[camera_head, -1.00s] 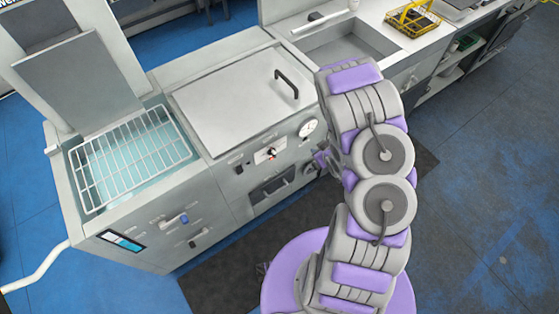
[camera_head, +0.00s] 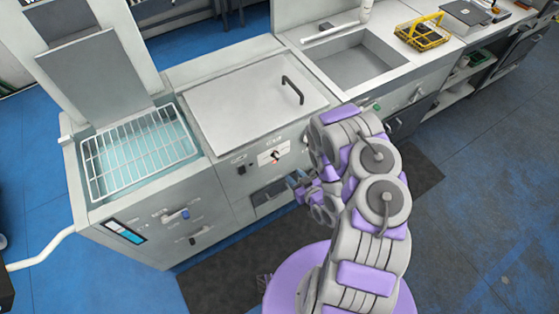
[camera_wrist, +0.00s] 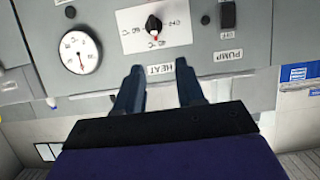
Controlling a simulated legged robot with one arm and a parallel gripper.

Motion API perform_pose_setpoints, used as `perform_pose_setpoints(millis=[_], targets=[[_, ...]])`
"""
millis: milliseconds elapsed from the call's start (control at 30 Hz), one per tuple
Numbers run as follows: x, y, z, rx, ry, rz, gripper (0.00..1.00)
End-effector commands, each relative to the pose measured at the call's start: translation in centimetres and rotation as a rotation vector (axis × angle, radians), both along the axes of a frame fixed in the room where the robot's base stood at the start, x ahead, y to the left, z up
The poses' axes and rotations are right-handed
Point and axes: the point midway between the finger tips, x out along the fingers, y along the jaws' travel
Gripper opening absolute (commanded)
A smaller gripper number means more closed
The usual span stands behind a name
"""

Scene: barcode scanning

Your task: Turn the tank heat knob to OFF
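The tank heat knob (camera_head: 276,156) is a small dark dial on a white plate with red marks, on the front of the lidded tank (camera_head: 252,97). In the wrist view the black knob (camera_wrist: 154,24) is at the top centre, with its red-and-white mark toward the bottom of the picture. The HEAT label (camera_wrist: 160,69) shows between my fingers. My gripper (camera_wrist: 159,65) is open and empty, its fingertips short of the knob in the picture. In the head view my gripper (camera_head: 297,182) is below and right of the knob, close to the panel.
In the wrist view a round gauge (camera_wrist: 79,52) is left of the knob and a black PUMP switch (camera_wrist: 228,15) is right of it. A wire rack (camera_head: 138,150) sits on the left basin. A sink (camera_head: 356,66) and yellow basket (camera_head: 419,33) are at the right.

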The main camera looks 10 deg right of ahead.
Motion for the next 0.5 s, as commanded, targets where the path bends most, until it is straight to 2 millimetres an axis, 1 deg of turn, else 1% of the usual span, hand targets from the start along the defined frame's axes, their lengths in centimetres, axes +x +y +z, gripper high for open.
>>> perform_pose_setpoints(millis=[33,233,500], targets=[[0.8,0.1,-0.4,0.003,-0.005,0.002,0.38],[4.2,0.7,-1.7,0.006,-0.004,-0.002,0.38],[8.2,3.0,-3.6,-0.003,-0.003,-0.001,0.38]])
